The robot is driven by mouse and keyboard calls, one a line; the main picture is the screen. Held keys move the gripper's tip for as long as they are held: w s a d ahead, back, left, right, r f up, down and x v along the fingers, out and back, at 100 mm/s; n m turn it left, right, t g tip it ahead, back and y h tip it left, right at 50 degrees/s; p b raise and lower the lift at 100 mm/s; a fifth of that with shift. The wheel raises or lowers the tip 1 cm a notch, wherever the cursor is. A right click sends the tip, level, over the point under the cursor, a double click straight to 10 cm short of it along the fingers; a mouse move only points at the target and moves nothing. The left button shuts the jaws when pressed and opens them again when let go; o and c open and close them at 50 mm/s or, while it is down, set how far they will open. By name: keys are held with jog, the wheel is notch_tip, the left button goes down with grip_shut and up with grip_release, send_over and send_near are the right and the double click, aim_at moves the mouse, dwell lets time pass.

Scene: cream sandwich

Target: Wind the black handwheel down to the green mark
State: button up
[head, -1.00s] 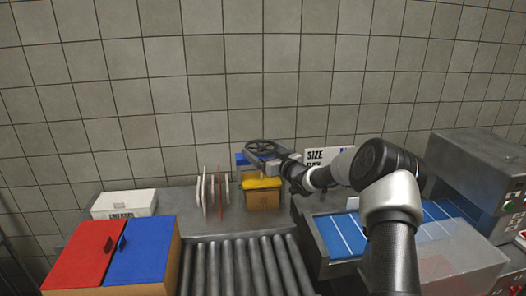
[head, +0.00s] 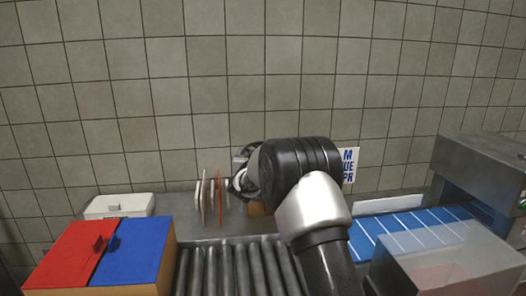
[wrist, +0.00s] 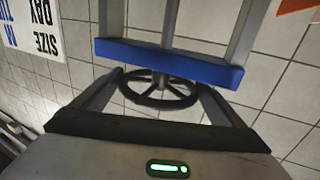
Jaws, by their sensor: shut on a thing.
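The black spoked handwheel (wrist: 160,91) is at the centre of the wrist view, just below a blue crossbar (wrist: 168,62) on grey uprights. My gripper (wrist: 160,86) has one finger on each side of the wheel and is shut on its rim. In the head view my own arm covers most of the wheel and the gripper. I cannot make out a green mark in any view.
A box with red (head: 68,255) and blue (head: 132,250) lids stands front left, with a white bin (head: 118,206) behind it. Upright plates (head: 210,196) stand left of my arm. Rollers (head: 240,268) run in front; a blue belt (head: 415,228) lies right.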

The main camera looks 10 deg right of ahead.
jog(key=m+h+p, duration=0.1)
jog(key=m+g+h+p, duration=0.1)
jog(key=g+h+p, duration=0.1)
jog(key=h, duration=0.1)
jog(key=shift+w+a+r+m, duration=0.1)
jog(key=shift+a+r+m, duration=0.15)
jog(key=shift+a+m, duration=0.15)
jog(key=shift+w+f+m+g+h+p, duration=0.15)
jog(key=shift+m+g+h+p, duration=0.65)
jog(key=shift+m+g+h, duration=0.55)
jog(key=shift+d+h, duration=0.1)
jog(key=shift+h, duration=0.35)
jog(key=o, duration=0.7)
jog(key=shift+o, duration=0.2)
jog(key=v, duration=1.7)
